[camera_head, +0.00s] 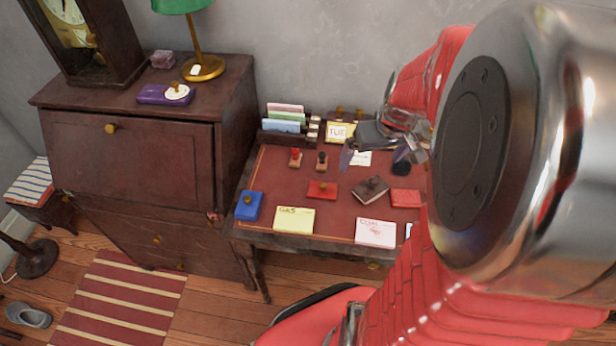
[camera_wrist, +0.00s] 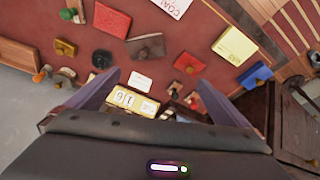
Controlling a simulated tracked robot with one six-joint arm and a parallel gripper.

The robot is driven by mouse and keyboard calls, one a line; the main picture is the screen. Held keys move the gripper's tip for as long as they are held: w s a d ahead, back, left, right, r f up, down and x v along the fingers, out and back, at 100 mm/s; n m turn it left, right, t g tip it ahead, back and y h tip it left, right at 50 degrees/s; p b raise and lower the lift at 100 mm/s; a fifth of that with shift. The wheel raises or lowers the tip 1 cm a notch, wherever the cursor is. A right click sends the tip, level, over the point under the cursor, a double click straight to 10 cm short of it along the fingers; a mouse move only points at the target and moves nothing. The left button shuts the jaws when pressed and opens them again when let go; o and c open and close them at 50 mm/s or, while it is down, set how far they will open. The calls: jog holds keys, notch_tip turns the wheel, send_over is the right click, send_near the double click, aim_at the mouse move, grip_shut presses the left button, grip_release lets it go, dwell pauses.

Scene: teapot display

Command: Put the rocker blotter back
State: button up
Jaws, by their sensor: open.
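What looks like the rocker blotter, a dark brown block with a small knob (camera_head: 372,189), lies askew on the red desk top (camera_head: 340,207), right of a small red knobbed block (camera_head: 322,190). It also shows in the wrist view (camera_wrist: 146,47), beyond the fingertips. My gripper (camera_head: 385,150) hangs over the back part of the desk, behind the brown block in the head view. In the wrist view my gripper (camera_wrist: 157,78) is open, with nothing held between its fingers. A white card (camera_wrist: 140,80) lies below the gap.
Around it are a red book (camera_head: 405,198), a round black object (camera_head: 401,168), two stamps (camera_head: 295,157), yellow and white papers (camera_head: 293,219), a blue box (camera_head: 249,205), a calendar (camera_head: 340,132) and a letter rack (camera_head: 291,126). A tall bureau (camera_head: 130,150) stands left.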

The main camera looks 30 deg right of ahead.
jog(key=s+a+r, duration=0.2)
jog(key=a+r, duration=0.2)
jog(key=a, duration=0.3)
jog(key=s+a+r+n+t, duration=0.1)
jog(key=s+a+r, duration=0.2)
jog(key=a, duration=0.4)
jog(key=s+a+r+n+t, duration=0.1)
jog(key=a+r, duration=0.3)
jog(key=a, duration=0.4)
jog(key=shift+s+r+y, duration=0.4)
jog(key=shift+s, duration=0.45)
